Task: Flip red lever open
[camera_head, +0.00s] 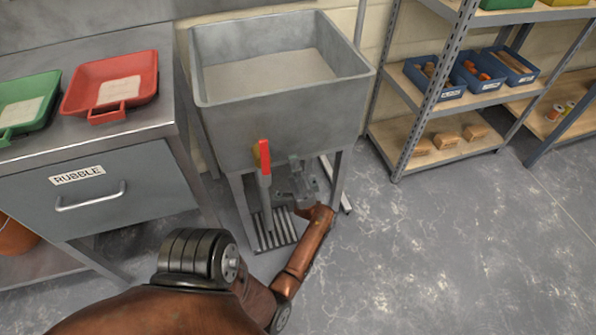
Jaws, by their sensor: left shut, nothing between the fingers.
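The red lever (265,158) stands upright on the front of the grey metal tub (225,118), above a short vertical pipe. My left gripper (297,170) is just right of the lever and its pipe, at the tub's front. It is shut and empty, with a gap in the picture between it and the red handle. My brown left arm reaches up to it from the bottom of the view. My right gripper is not in view.
A metal bench with a red tray (140,85), a green tray (12,118) and a RUBBLE drawer (100,190) stands left. A shelf rack with blue bins (436,92) stands right. A floor grate (275,233) lies below the tub. The floor at right is clear.

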